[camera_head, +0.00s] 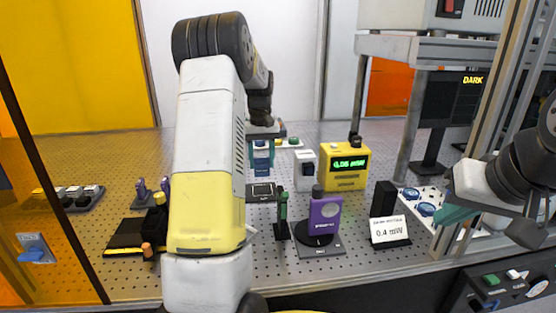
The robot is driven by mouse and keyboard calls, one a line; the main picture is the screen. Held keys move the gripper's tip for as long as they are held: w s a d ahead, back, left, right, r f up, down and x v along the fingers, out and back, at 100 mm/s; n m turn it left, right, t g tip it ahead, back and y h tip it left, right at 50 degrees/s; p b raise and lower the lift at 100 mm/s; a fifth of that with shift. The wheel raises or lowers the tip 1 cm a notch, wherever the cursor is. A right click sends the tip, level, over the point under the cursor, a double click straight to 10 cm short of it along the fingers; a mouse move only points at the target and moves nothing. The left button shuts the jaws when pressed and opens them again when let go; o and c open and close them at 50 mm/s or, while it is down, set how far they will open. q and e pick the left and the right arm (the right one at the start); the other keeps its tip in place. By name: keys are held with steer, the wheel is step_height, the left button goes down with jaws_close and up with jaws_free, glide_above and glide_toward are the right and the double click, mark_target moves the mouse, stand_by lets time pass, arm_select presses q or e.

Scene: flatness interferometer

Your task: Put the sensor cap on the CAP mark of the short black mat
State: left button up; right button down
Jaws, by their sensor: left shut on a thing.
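My left arm rises through the middle of the view and bends away from me. Its gripper (264,130) is at the back of the perforated table, above a blue block (262,158). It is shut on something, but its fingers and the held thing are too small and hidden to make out. I cannot tell whether that is the sensor cap. A small black mat with pale outlines (264,190) lies in front of the blue block; its lettering is unreadable. My right gripper (526,205) is at the right edge, beside a teal piece (458,213); its jaw state is unclear.
A purple sensor (325,215) on a dark base, a green post (282,215), a yellow meter (343,168) and a 0.4 mW card (389,229) stand right of my left arm. A black-and-yellow mat (125,237) lies left. A frame post (484,120) stands right.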

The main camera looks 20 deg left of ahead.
arm_select(q)
steer(key=shift+f, duration=2.65)
steer(key=shift+f, duration=0.4)
steer(key=o, duration=1.1)
steer(key=shift+r, duration=0.15)
steer(key=shift+r, duration=3.4)
